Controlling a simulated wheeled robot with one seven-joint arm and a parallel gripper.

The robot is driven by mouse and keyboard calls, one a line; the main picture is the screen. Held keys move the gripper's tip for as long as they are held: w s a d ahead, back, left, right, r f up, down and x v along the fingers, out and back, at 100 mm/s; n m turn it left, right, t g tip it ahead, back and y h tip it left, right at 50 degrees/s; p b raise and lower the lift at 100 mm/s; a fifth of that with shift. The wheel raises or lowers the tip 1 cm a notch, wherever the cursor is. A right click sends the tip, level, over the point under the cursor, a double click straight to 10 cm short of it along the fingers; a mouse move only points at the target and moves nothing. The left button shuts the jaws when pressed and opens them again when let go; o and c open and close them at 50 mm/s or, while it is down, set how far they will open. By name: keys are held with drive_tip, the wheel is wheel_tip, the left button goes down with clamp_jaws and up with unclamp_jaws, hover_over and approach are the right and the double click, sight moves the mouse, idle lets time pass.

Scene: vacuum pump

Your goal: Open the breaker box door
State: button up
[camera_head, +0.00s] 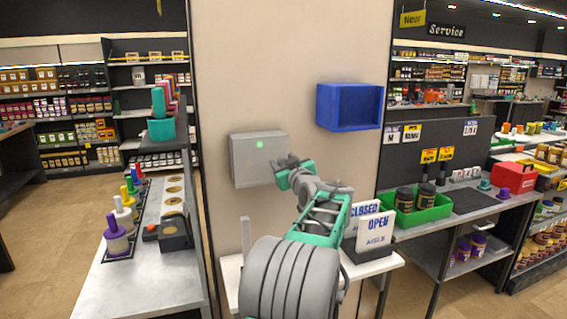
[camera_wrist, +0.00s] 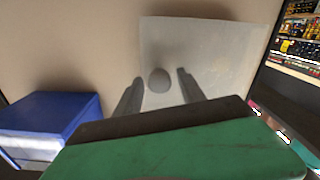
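The breaker box (camera_head: 245,165) is a light grey box fixed to the beige wall panel, with a small green mark on its front. Its door looks shut. My gripper (camera_head: 283,172) is at the right part of its front and hides that area. In the wrist view the grey box front (camera_wrist: 215,50) faces me, with a round grey knob (camera_wrist: 159,80) on it. My two fingers (camera_wrist: 160,82) are apart, one on each side of the knob, with a visible gap on both sides. I cannot tell how deep the fingers reach around it.
A blue open box (camera_head: 348,106) is on the panel to the upper right; it also shows in the wrist view (camera_wrist: 50,115). Below is a white shelf (camera_head: 386,264) with an "OPEN/CLOSED" sign (camera_head: 372,229). A counter (camera_head: 140,270) stands left, a workbench (camera_head: 440,215) right.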

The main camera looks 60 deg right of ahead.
clamp_jaws()
idle(1.2)
